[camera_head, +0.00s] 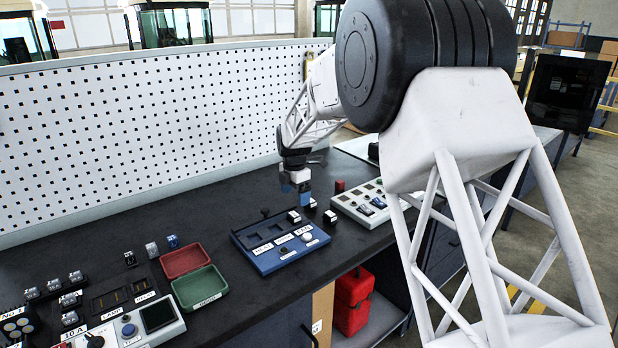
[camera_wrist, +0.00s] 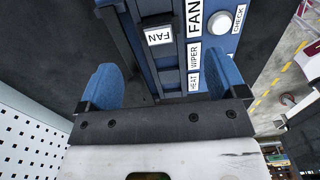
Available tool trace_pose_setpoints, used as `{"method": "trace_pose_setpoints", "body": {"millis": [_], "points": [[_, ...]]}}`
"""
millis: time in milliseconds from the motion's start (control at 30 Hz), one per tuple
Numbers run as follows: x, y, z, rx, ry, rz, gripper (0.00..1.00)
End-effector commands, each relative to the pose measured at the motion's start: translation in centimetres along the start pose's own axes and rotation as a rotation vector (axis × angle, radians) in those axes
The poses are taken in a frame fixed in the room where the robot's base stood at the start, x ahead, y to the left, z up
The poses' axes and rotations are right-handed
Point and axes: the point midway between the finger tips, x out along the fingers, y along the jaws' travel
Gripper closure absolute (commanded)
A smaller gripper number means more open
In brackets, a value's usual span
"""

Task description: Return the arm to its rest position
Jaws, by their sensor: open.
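My gripper (camera_head: 301,184) is above the right back part of the blue switch panel (camera_head: 280,245) on the dark bench. In the wrist view its two blue fingertips (camera_wrist: 160,85) are spread apart with nothing gripped. A switch marked FAN (camera_wrist: 158,36) sits on the panel between and beyond the fingers, beside the label FAN. The panel also has HEAT and WIPER labels and a round CHECK button (camera_wrist: 224,21). In the head view, a dark switch with a white top (camera_head: 293,216) is just below my gripper; whether they touch cannot be told.
A white panel with switches (camera_head: 365,205) is right of the blue panel. A red tray (camera_head: 185,261) and a green tray (camera_head: 200,287) lie to the left, near loose switches and another control panel (camera_head: 135,327). A white pegboard (camera_head: 150,140) stands behind. Bare bench lies between.

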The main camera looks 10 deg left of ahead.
Motion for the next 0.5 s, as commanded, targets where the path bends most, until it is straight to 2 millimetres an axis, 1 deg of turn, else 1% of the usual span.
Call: {"method": "trace_pose_setpoints", "body": {"millis": [167,267,367,500], "points": [[-1.3,-1.5,0.4,0.054,-0.003,0.007,0.1],[-2.6,-3.1,0.7,0.116,-0.005,0.014,0.1],[-4.1,-5.3,1.0,0.197,-0.008,0.021,0.1],[-6.5,-9.1,1.5,0.335,-0.011,0.036,0.1]]}}
